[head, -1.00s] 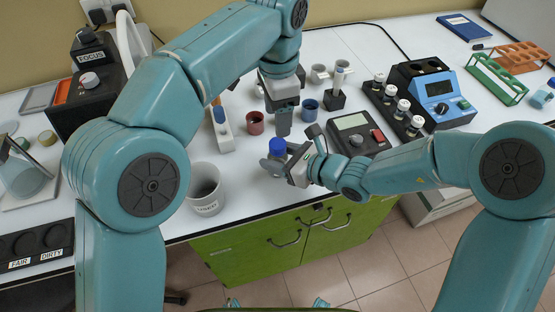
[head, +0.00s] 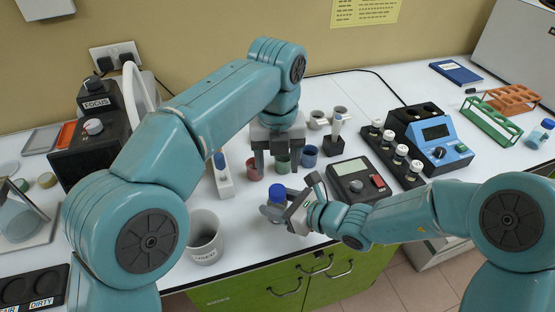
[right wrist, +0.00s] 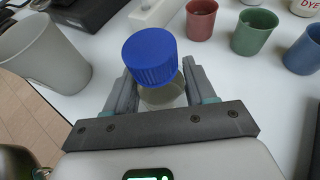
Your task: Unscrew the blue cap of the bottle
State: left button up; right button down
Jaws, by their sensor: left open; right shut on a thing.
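The bottle, held upright at the bench's front edge, has a blue cap (head: 277,193) on top. The blue cap fills the middle of the right wrist view (right wrist: 150,58), above the clear bottle body (right wrist: 163,97). My right gripper (head: 276,211) is shut around the bottle body, one finger on each side below the cap. My left gripper (head: 276,172) points down with its two fingers apart and empty. It appears above and behind the cap in the head view, not touching it; the exact gap is hard to judge.
Red (head: 255,168), green (head: 283,163) and blue (head: 309,156) cups stand behind the bottle. A grey mug (head: 204,237) is to the left. A dark meter (head: 358,181) lies close right of my right gripper. Green cabinets (head: 290,285) are below the bench edge.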

aim_at(278, 190)
pick_arm(q)
jog(key=shift+m, duration=0.9)
jog(key=shift+f, duration=0.3)
notch_tip(278, 190, down, 7)
jog(key=shift+f, duration=0.15)
